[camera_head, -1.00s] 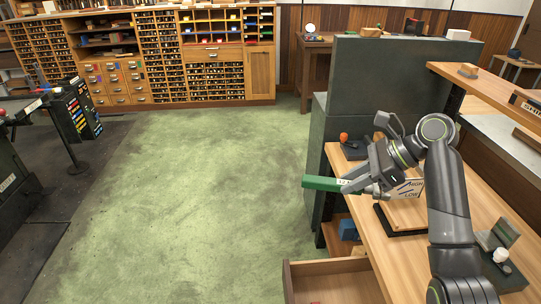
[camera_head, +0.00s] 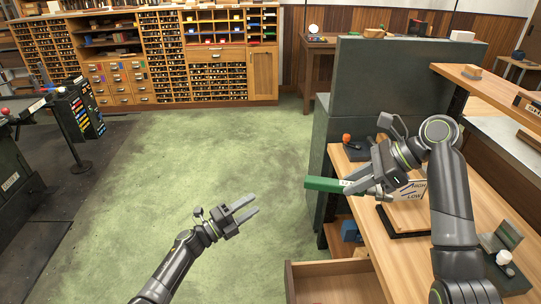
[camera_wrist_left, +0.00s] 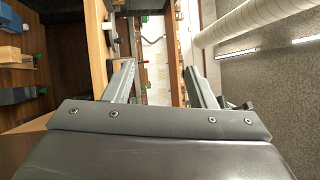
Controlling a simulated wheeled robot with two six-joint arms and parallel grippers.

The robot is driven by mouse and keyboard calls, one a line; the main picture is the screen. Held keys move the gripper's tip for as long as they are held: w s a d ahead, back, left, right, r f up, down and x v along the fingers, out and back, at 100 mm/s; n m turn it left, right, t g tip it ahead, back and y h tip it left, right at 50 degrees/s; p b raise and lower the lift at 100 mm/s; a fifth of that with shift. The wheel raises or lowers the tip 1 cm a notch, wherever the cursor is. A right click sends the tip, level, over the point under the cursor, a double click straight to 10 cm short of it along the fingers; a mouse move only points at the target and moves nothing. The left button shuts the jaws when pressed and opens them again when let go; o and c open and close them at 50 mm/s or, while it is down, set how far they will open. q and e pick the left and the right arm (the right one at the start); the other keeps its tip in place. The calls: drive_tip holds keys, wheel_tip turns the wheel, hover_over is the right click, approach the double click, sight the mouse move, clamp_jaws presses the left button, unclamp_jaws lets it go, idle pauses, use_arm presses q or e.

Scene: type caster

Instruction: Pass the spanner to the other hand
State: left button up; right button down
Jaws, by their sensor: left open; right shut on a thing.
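The spanner (camera_head: 324,184) shows in the head view as a green bar with a pale label near its right end. My right gripper (camera_head: 367,188) is shut on its right end and holds it near the workbench's left edge. The green end sticks out to the left, and the gripper hides the rest. My left gripper (camera_head: 253,206) is open and empty, left of the spanner and lower in the picture, clearly apart from it. Its two spread fingers (camera_wrist_left: 161,85) also show in the left wrist view, with nothing between them. I cannot make out the spanner there.
The wooden workbench (camera_head: 393,262) carries a board marked HIGH and LOW (camera_head: 411,190) and small items. An open drawer (camera_head: 322,268) juts out at the lower middle. A dark green cabinet (camera_head: 385,80) stands behind the bench. The green floor (camera_head: 200,160) on the left is free.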

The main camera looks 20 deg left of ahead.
use_arm(q)
drive_tip(key=d+r+m+g+h, duration=0.3)
drive_tip(key=r+m+g, duration=0.2)
drive_tip(key=r+m, duration=0.25)
drive_tip(key=d+r+m+g+h, duration=0.3)
drive_tip(key=r+m+g, duration=0.1)
drive_tip(key=r+m, duration=0.35)
drive_tip(key=m+g+y, duration=0.5)
drive_tip(key=m+g, duration=0.1)
drive_tip(key=m, duration=0.6)
approach(320, 180)
drive_tip(key=x, duration=0.9)
drive_tip(key=shift+d+f, duration=0.2)
drive_tip(key=shift+d, duration=0.15)
clamp_jaws()
use_arm(e)
drive_tip(key=c, duration=1.1)
unclamp_jaws()
